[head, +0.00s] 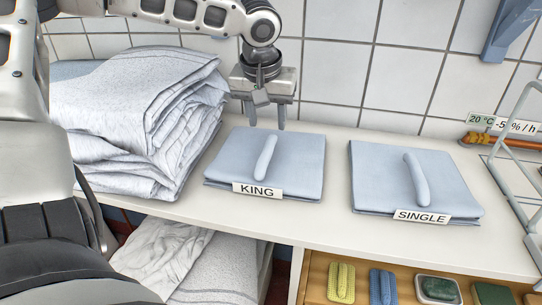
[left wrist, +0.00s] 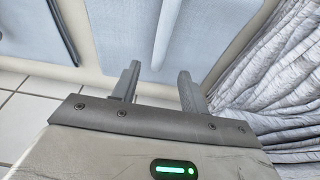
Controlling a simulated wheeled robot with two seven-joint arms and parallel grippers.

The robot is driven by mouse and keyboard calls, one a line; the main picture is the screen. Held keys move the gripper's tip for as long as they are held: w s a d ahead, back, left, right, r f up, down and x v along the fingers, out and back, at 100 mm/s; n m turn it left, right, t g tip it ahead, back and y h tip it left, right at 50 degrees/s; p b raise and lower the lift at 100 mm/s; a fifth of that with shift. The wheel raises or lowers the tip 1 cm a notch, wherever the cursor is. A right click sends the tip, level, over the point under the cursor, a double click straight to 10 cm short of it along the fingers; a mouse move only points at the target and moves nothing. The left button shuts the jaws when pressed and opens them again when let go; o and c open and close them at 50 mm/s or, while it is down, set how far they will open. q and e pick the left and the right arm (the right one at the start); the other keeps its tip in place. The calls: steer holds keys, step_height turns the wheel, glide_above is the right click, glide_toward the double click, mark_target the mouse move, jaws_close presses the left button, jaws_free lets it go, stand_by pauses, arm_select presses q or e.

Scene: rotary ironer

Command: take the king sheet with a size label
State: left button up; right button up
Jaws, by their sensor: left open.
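The king sheet (head: 301,160) is a folded pale blue sheet lying flat on the white shelf, with a "KING" label (head: 257,190) on its front edge and a rounded raised strip on top. My left gripper (head: 267,118) is open and empty, pointing down above the sheet's back edge near the tiled wall. In the left wrist view, the king sheet (left wrist: 205,28) lies beyond the two spread fingers (left wrist: 157,88). A similar folded sheet with a "SINGLE" label (head: 422,215) lies to the right. My right gripper is not in view.
A tall pile of folded grey-white linen (head: 140,115) stands close left of the king sheet. A wire rack (head: 512,170) stands at the right. A wooden drawer (head: 320,275) below holds brushes and a soap dish. Bare shelf (head: 337,190) lies between the sheets.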

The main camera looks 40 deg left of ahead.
mark_target(270, 141)
arm_select(q)
steer(key=shift+w+x, duration=0.15)
steer(key=shift+x, duration=1.5)
steer(key=shift+w+x, duration=0.1)
steer(key=shift+x, duration=1.6)
steer(key=shift+a, duration=0.15)
steer(key=shift+c, duration=0.3)
jaws_close()
